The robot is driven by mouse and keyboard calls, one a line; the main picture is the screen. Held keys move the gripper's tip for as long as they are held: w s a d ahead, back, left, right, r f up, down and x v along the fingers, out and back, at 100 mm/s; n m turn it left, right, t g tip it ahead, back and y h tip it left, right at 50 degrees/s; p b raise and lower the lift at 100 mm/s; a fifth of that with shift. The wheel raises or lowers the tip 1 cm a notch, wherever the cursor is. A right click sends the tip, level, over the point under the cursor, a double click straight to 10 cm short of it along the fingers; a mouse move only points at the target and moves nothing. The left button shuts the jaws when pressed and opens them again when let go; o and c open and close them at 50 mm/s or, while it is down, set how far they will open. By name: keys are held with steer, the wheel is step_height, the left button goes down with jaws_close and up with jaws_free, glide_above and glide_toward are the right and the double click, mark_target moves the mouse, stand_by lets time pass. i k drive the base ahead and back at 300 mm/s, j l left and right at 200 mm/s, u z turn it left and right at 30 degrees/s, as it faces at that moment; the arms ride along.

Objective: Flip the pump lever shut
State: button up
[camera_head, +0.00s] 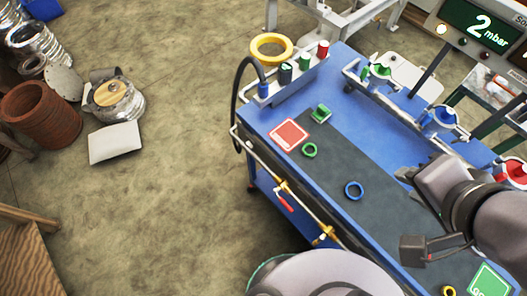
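A small red lever (284,202) sits at a brass fitting (283,186) on the silver pipe (260,160) along the near-left side of the blue table (345,125). A second brass fitting (323,237) with a yellowish part sits further down the same pipe. I cannot tell which of these is the pump lever, or whether the valves are open or shut. My grey and black arm comes in from the right, over the table and apart from the pipe.
A pressure display (480,28) reads 2 mbar. A holder with bottles and a yellow ring (271,48) stands at the table's far-left end.

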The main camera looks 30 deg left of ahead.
mark_target(282, 201)
steer(key=u, duration=1.5)
steer(key=j+u, duration=0.15)
steer(key=u, duration=0.15)
